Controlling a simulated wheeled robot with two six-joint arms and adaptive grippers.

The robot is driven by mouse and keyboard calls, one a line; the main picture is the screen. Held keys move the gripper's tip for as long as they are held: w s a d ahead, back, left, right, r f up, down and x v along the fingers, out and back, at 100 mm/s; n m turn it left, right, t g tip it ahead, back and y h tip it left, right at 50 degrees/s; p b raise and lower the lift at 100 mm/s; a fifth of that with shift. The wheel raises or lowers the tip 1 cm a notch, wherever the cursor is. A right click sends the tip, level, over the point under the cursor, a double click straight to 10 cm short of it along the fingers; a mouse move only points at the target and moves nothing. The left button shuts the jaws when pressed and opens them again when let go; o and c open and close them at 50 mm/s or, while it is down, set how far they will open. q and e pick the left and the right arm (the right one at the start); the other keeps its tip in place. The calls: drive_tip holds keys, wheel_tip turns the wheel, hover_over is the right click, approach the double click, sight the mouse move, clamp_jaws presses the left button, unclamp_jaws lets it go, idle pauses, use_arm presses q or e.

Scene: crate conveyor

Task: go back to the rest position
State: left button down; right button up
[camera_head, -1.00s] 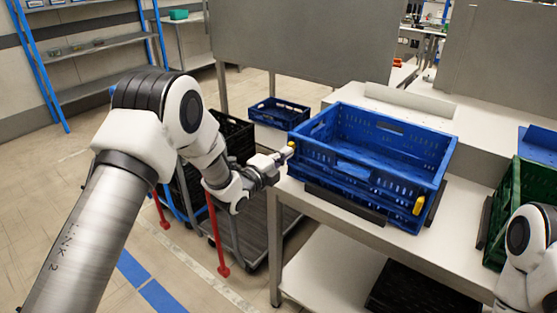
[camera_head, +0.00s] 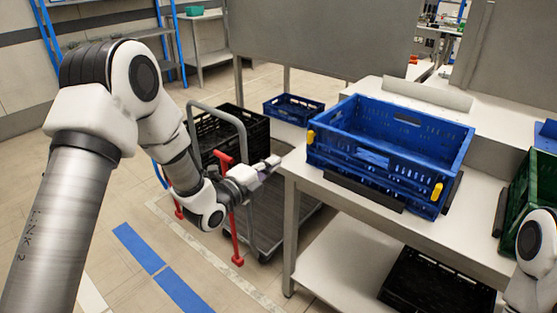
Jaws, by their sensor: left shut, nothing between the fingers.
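My left gripper (camera_head: 271,162) is shut and empty. It is a little left of the blue crate (camera_head: 398,121), apart from it, near the left edge of the white table. The blue crate sits upright on the table and looks empty, with yellow handle clips on its near side. My right gripper is out of view; only part of my right arm shows at the lower right.
A cart (camera_head: 245,222) with red posts and a black crate (camera_head: 222,130) stands left of the table (camera_head: 299,169). A small blue crate (camera_head: 293,107) lies behind. A green crate (camera_head: 532,182) is at right. A black crate (camera_head: 437,287) is below.

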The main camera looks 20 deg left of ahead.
use_arm(q)
drive_tip(key=s+d+f+n+g+y+p, duration=0.1)
drive_tip(key=s+f+n+g+y+p, duration=0.25)
drive_tip(key=s+f, duration=0.65)
drive_tip(key=s+f+n+g+p, duration=0.35)
drive_tip(key=s+f+g, duration=0.25)
drive_tip(key=s+f, duration=0.45)
drive_tip(key=s+a+f+n+g+y, duration=0.1)
drive_tip(key=s+f+n+g, duration=0.2)
drive_tip(key=s+n, duration=0.4)
drive_tip(key=s+a+f+n+g+y, duration=0.1)
drive_tip(key=s+n+g, duration=0.3)
drive_tip(key=s+n, duration=0.4)
drive_tip(key=s+a+f, duration=0.1)
drive_tip(key=s, duration=0.2)
drive_tip(key=shift+s+a+f+n+y+p, duration=0.15)
drive_tip(key=shift+s+f+n+y+p, duration=0.15)
drive_tip(key=shift+s+f+y+p, duration=0.1)
